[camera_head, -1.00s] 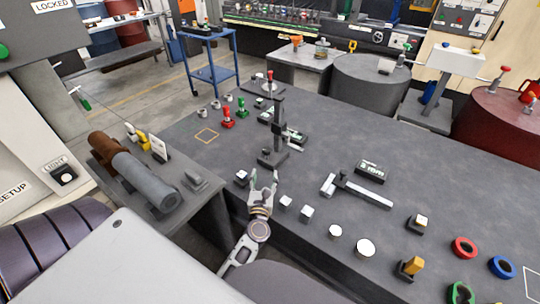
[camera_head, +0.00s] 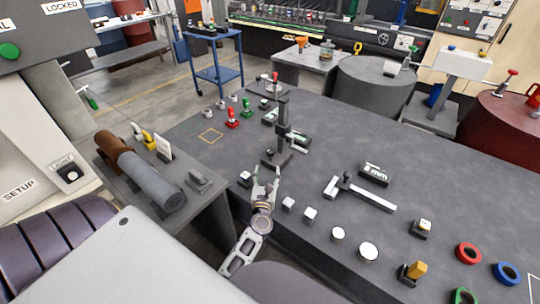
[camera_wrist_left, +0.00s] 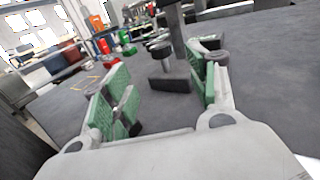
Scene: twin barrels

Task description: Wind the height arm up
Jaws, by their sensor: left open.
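A dark height gauge stands upright on the dark grey bench, with its column (camera_head: 283,122) rising from a block base (camera_head: 277,158). A short light-coloured arm (camera_head: 299,149) sticks out to the right of the column. In the left wrist view the base (camera_wrist_left: 170,83) lies ahead between my fingers, and a small round knob (camera_wrist_left: 161,49) shows in front of the column. My left gripper (camera_head: 266,178) is open and empty, just in front of the base, apart from it as far as I can tell. Its green-padded fingers show in the left wrist view (camera_wrist_left: 165,72). My right gripper is out of view.
Small blocks (camera_head: 288,203) and round discs (camera_head: 368,252) line the bench's front edge. A T-shaped tool (camera_head: 360,193) lies right of the gauge. Red and green pieces (camera_head: 232,118) stand to its left. A grey cylinder (camera_head: 150,180) lies on the left side table.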

